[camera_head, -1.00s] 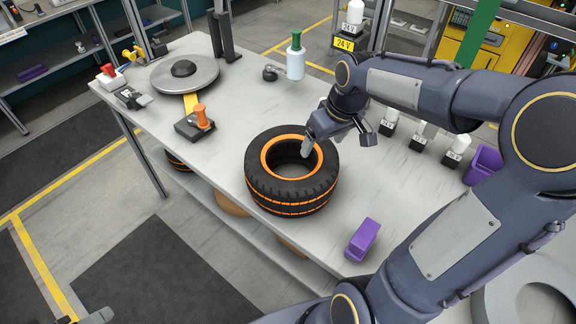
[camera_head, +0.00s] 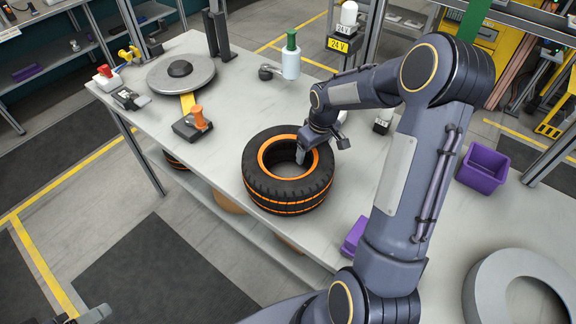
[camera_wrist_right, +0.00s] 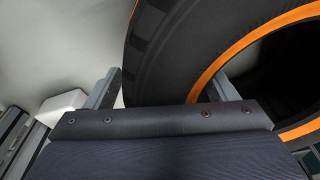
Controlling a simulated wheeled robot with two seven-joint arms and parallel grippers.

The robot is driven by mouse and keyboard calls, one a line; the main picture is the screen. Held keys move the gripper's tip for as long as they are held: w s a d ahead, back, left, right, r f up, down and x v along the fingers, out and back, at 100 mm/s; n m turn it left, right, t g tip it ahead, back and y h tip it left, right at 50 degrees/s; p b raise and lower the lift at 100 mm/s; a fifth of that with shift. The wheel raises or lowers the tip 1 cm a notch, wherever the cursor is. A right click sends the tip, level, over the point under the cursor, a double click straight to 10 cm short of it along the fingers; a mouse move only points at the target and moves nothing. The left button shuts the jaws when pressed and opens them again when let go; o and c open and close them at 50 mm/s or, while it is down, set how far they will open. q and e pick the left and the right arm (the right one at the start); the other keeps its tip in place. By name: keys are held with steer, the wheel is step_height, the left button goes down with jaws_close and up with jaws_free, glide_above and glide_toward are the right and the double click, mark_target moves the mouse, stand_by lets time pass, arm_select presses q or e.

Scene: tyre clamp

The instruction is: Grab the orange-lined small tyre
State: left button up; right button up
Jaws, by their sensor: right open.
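The black tyre (camera_head: 288,190) with orange lines and an orange inner rim lies flat on the grey workbench. My right gripper (camera_head: 322,148) is open at its far right side. One finger reaches into the tyre's hole and the other is outside, so they straddle the tyre wall. In the right wrist view, the tyre wall (camera_wrist_right: 170,65) lies between the two parted fingers (camera_wrist_right: 160,90), with a gap beside the left one. A small grey part at the bottom left edge looks like my left gripper (camera_head: 92,315); its jaws are not clear.
The workbench (camera_head: 225,110) holds a round metal disc (camera_head: 181,72), an orange-handled device (camera_head: 194,122) and a green-capped bottle (camera_head: 291,58) behind the tyre. A purple bin (camera_head: 483,167) and a grey ring (camera_head: 518,290) are at right. A purple block (camera_head: 353,236) is partly hidden by my arm.

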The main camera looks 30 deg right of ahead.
steer(key=shift+f, duration=0.1)
steer(key=shift+c, duration=0.3)
jaws_close()
steer(key=shift+w, duration=0.1)
